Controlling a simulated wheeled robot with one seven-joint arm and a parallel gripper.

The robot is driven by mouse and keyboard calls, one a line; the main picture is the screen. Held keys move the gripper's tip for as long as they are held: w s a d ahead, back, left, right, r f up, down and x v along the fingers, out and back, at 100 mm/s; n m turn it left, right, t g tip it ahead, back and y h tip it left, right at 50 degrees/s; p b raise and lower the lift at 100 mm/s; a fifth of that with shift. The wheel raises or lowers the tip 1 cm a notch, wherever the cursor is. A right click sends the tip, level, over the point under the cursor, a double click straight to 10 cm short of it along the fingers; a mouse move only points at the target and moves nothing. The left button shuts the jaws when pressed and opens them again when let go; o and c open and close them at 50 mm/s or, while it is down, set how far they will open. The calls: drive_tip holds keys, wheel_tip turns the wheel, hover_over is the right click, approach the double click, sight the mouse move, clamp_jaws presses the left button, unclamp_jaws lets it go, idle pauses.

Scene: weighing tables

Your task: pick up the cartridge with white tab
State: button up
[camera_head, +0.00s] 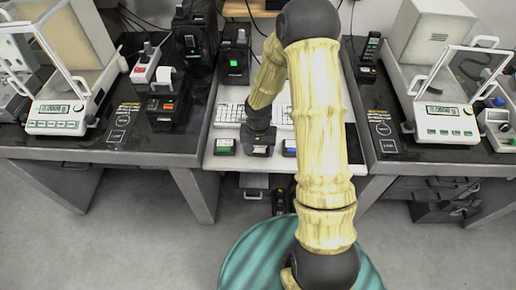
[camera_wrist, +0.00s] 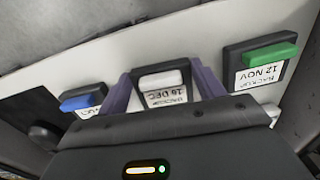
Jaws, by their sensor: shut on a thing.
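The cartridge with the white tab (camera_wrist: 163,97) is in the middle of the wrist view, a dark block with a white label reading 18 DEC. The purple fingers of my gripper (camera_wrist: 162,76) stand on both its sides and are shut on it. In the head view my gripper (camera_head: 258,148) is at the front edge of the middle table and mostly hides this cartridge. I cannot tell whether it touches the table. A cartridge with a green tab (camera_wrist: 268,62) and one with a blue tab (camera_wrist: 82,102) lie on either side, apart from my fingers.
In the head view the green-tab cartridge (camera_head: 224,146) and the blue-tab cartridge (camera_head: 290,148) lie on the white middle table (camera_head: 222,163). A white keyboard (camera_head: 230,113) is behind them. Balances (camera_head: 58,117) and (camera_head: 445,123) stand on the dark side tables. My arm hides part of the middle table.

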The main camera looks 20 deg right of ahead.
sight(258, 149)
wheel_tip(258, 149, up, 10)
drive_tip(key=shift+p, duration=0.55)
drive_tip(key=w+f+n, duration=0.1)
drive_tip(key=f, duration=0.1)
drive_tip(key=w+f+n, duration=0.1)
drive_tip(key=f, duration=0.1)
drive_tip(key=w+f+n, duration=0.1)
drive_tip(key=f+n, duration=0.1)
drive_tip(key=shift+w+d+f, duration=0.1)
drive_tip(key=shift+w+f, duration=0.05)
drive_tip(key=shift+w, duration=0.2)
